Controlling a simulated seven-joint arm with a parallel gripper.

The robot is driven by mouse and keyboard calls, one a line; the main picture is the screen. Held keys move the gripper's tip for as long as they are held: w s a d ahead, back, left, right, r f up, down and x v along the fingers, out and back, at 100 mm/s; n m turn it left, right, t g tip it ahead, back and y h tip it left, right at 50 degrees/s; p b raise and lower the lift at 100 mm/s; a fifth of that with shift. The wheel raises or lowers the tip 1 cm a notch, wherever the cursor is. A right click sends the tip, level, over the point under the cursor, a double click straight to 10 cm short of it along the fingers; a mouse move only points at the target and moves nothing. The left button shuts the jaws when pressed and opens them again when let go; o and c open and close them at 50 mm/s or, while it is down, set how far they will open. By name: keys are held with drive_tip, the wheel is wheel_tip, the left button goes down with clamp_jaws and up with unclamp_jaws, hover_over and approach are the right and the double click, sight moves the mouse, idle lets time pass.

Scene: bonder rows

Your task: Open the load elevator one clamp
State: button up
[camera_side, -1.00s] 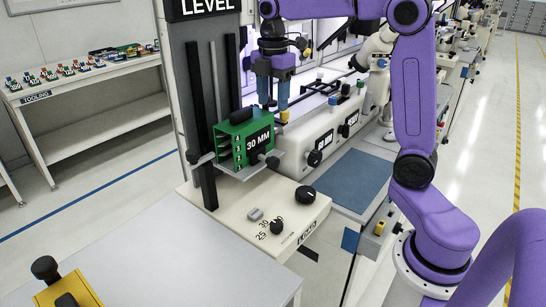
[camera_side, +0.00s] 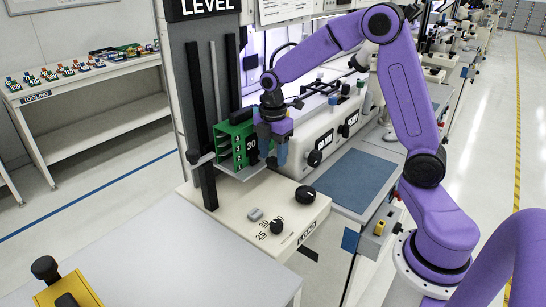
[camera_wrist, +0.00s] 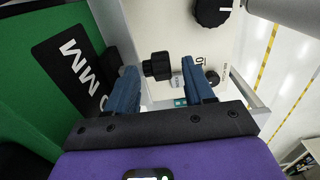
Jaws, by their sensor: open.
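The load elevator (camera_side: 205,110) carries a green magazine (camera_side: 226,150) marked 30 MM on a grey shelf plate. In the wrist view the green magazine (camera_wrist: 40,60) is at the left with its black label. The clamp's black knob (camera_wrist: 157,66) shows between my two blue fingers, with space on both sides. In the side view my gripper mostly hides the knob. My gripper (camera_side: 273,158) points down in front of the magazine's label side. It is open and empty; its fingers straddle the knob in the wrist view, but I cannot tell whether they reach its depth.
Below the shelf is a cream control panel (camera_side: 250,240) with a black dial (camera_side: 305,194) and smaller knobs. A white machine with knobs (camera_side: 330,140) and a blue mat (camera_side: 350,182) stand to the right. A grey table (camera_side: 150,255) with a yellow fixture is in front.

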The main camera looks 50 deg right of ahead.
drive_tip(key=shift+f, duration=0.75)
clamp_jaws()
drive_tip(key=shift+s, duration=1.25)
unclamp_jaws()
drive_tip(key=shift+r, duration=0.15)
wheel_tip(320, 180, up, 17)
drive_tip(key=shift+r, duration=0.1)
